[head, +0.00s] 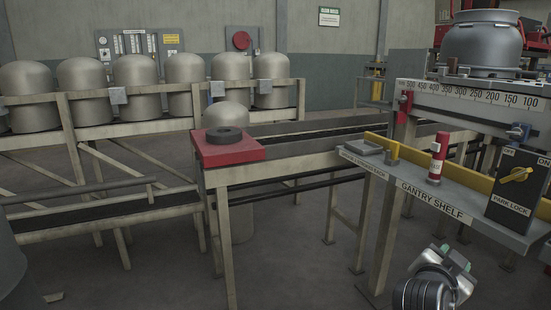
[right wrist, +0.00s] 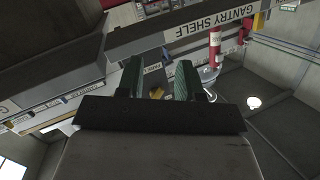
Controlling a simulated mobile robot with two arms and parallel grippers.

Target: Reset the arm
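My right gripper (head: 455,257) shows at the lower right of the head view, in front of and below the gantry shelf (head: 415,200). In the right wrist view, its two green-padded fingers (right wrist: 159,80) stand apart with a gap and nothing seen between them. The shelf's label side (right wrist: 195,28) runs across the top of that view, beyond the fingertips. My left gripper is not in either view.
On the shelf are a red-and-white cylinder (head: 437,158), a small grey tray (head: 360,147) and a dark park lock box (head: 517,188) with a yellow knob. A red block (head: 230,153) with a black ring tops the middle stand. Several grey cylinders (head: 137,82) stand left. Open floor lies between.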

